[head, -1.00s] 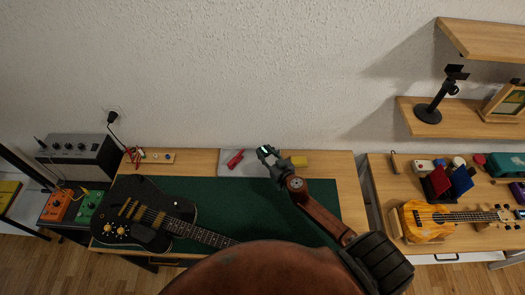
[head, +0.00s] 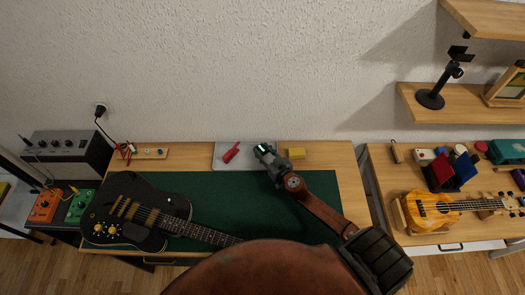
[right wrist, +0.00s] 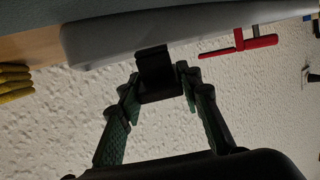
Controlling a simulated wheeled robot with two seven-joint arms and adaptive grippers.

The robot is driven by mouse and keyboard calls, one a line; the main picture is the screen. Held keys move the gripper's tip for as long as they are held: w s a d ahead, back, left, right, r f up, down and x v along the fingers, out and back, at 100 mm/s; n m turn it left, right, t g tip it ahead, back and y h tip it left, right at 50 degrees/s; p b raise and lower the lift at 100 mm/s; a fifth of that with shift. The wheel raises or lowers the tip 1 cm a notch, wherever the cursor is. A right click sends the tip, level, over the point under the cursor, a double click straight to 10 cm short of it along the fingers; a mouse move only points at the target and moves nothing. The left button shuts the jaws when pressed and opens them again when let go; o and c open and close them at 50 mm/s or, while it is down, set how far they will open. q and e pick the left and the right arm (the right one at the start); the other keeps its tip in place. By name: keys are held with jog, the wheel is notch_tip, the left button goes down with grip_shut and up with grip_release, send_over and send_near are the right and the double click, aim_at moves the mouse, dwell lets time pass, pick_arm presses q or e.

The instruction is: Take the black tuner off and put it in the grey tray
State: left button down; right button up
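The black tuner (right wrist: 155,72) shows in the right wrist view, between the green-padded fingertips of my right gripper (right wrist: 160,80), which look closed on its sides. The grey tray (right wrist: 100,42) lies just beyond it, and the tuner's upper part overlaps the tray's edge in that view. Whether it touches the tray I cannot tell. In the head view my right gripper (head: 264,152) is at the right end of the grey tray (head: 222,163), and the tuner is too small to make out. My left gripper is out of view.
A red tool (head: 231,152) lies in the tray. A yellow block (head: 296,153) is just right of my gripper. A black guitar (head: 130,212) lies on the green mat (head: 240,205); its neck points toward my arm. The wall is close behind the tray.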

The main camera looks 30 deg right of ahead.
jog(key=o, duration=0.5)
jog(key=shift+o, duration=0.2)
jog(key=shift+v, duration=2.5)
jog(key=v, duration=1.2)
jog(key=shift+a+r, duration=0.1)
